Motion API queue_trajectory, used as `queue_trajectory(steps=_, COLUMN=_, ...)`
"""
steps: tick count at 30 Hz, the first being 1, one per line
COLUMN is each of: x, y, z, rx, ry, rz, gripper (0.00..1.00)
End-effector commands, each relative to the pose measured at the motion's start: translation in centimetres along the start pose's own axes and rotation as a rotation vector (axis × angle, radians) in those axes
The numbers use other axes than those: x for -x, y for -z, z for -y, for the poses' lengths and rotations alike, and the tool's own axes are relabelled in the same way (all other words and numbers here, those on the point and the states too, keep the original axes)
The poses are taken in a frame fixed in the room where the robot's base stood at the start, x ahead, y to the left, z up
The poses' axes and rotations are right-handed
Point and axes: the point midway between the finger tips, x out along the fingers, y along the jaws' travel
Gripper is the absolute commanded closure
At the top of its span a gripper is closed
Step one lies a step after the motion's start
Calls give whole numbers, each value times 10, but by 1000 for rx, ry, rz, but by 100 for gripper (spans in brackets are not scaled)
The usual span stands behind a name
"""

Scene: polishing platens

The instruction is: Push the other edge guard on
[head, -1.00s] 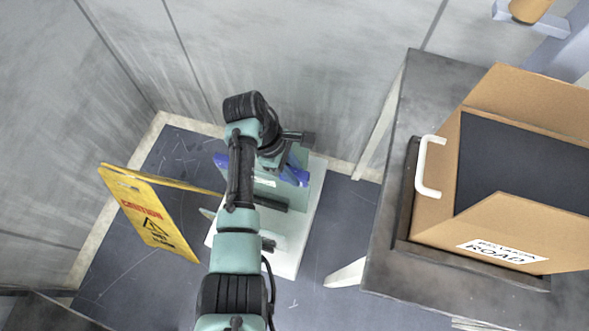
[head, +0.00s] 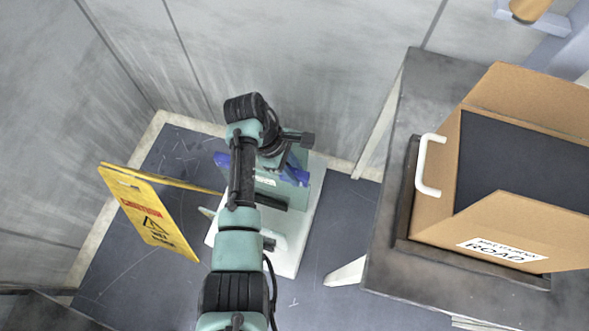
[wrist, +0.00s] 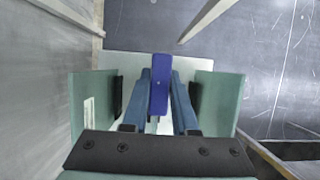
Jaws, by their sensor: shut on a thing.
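A blue edge guard (wrist: 160,85) shows upright in the middle of the wrist view, between the blue-grey fingers of my gripper (wrist: 161,100). My gripper is shut on it. Green panels stand on both sides, the left one (wrist: 90,108) with a pale label and the right one (wrist: 219,105) plain. They rise from a white base (wrist: 125,63). In the head view, blue shows at the left (head: 221,159) and right (head: 297,174) of my arm above the white base (head: 287,262). I cannot tell whether these are one guard or two. My arm hides the contact.
A yellow caution sign (head: 152,215) stands on the floor left of the base. A grey table (head: 425,95) at the right carries an open cardboard box (head: 430,205) with a white handle. Walls close in behind and left. Some floor is clear between base and table.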

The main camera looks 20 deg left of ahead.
Motion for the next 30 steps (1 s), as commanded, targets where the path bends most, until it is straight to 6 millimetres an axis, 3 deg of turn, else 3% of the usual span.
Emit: queue_trajectory(steps=30, x=-14, y=6, z=0, rx=-1, ry=0, rz=0, gripper=100)
